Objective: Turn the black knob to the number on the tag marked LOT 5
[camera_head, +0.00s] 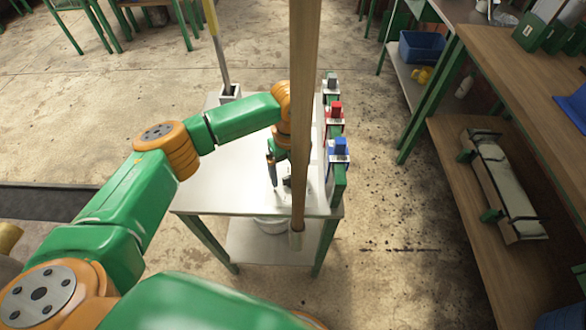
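Several small boxes with knobs stand in a row along the right edge of the white table (225,190). The middle one has a red knob (336,107), and the near one a blue knob (340,146). Any numbers around them are too small to read. My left gripper (277,174) points down over the near part of the table, to the left of the boxes and apart from them. A wooden post partly hides it, so its opening is unclear. No tag reading LOT 5 can be made out. My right gripper is out of view.
The upright wooden post (304,60) crosses the view in front of the table. A mop-like pole (217,50) stands in a holder (230,92) at the table's back left. Wooden shelves (500,90) with a blue bin (421,47) are at right. Floor between is clear.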

